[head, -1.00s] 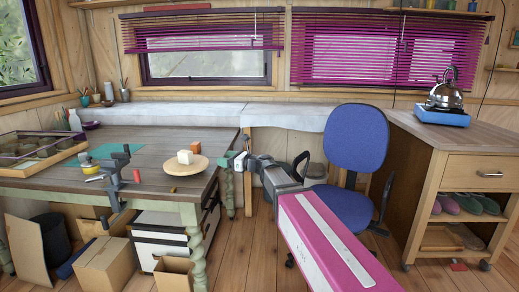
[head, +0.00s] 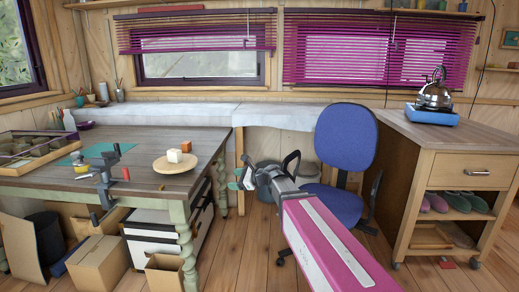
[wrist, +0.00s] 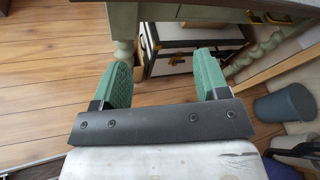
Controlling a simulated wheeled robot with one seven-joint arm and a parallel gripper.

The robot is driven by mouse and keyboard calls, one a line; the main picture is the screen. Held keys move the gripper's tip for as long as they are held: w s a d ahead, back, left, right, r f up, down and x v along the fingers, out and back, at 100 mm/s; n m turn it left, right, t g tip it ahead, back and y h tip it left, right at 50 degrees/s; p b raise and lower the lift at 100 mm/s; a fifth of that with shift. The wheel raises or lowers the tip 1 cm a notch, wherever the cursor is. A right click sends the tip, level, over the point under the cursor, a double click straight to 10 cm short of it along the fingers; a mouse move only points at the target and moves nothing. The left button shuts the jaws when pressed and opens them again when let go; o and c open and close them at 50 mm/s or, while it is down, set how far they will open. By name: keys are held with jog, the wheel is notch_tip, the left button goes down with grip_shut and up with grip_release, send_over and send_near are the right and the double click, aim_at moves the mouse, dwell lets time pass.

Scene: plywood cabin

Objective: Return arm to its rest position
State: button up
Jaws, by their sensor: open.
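My gripper (head: 240,179) is in the middle of the head view, in front of the right edge of the wooden table (head: 75,184). In the wrist view my gripper (wrist: 165,78) shows two green finger pads standing wide apart with nothing between them. Beyond the fingers are the plank floor, a turned table leg (wrist: 124,25) and a white and black cabinet (wrist: 190,50). My arm, pink and white, reaches from the lower right of the head view.
A blue office chair (head: 345,140) stands close to the right of my arm. A clamp-like tool (head: 106,170) stands on the table. Cardboard boxes (head: 97,265) sit below; bare floor (head: 240,245) lies between.

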jog(key=s+d+f+n+g+h, duration=0.2)
jog(key=s+d+f+n+h, duration=0.4)
jog(key=d+f, duration=0.6)
jog(key=s+d+f+n+g+h, duration=0.3)
jog(key=s+d+f+n+h, duration=0.4)
jog(key=s+d+f+n, duration=0.4)
jog(key=d+f, duration=0.1)
jog(key=d, duration=0.4)
jog(key=shift+s, duration=0.4)
jog(key=shift+d, duration=0.1)
